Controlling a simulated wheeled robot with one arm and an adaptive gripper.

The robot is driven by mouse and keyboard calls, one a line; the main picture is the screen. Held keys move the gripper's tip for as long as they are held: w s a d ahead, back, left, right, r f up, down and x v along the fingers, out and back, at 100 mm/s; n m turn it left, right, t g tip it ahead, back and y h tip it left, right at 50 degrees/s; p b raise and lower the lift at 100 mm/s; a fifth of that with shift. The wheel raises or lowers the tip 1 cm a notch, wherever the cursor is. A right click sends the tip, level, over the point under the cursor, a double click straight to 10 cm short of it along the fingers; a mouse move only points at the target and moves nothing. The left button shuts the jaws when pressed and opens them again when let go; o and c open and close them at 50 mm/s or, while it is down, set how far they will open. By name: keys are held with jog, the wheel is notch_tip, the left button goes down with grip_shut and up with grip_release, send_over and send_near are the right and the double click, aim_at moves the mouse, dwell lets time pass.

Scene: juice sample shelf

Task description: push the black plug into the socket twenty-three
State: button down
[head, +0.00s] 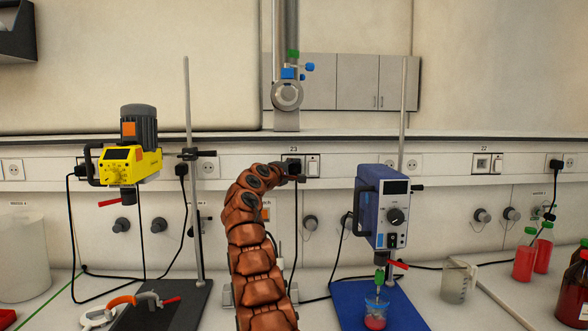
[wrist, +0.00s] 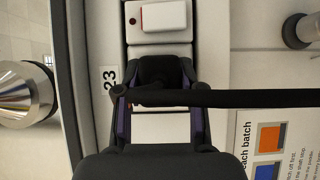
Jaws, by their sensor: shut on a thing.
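The black plug (wrist: 160,72) sits between the two fingers of my gripper (wrist: 159,98) in the wrist view. My gripper is shut on it, and its black cable (wrist: 260,98) runs off to the right. The plug is in front of the socket panel beside the label 23 (wrist: 109,78) and hides the socket opening. In the head view, the plug (head: 292,166) is at the wall strip below the label 23 (head: 294,149), with my gripper (head: 297,178) partly hidden by my arm. How deep the plug sits cannot be told.
A white switch (wrist: 163,16) with a red dot adjoins the socket. A yellow stirrer (head: 130,165) stands left of my arm and a blue stirrer (head: 382,208) right of it, both with metal rods. Black cables hang along the wall. A beaker (head: 458,277) and red bottles stand at right.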

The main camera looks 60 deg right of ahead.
jog(key=shift+r, duration=0.1)
jog(key=c, duration=0.6)
grip_release()
jog(key=shift+a+r, duration=0.1)
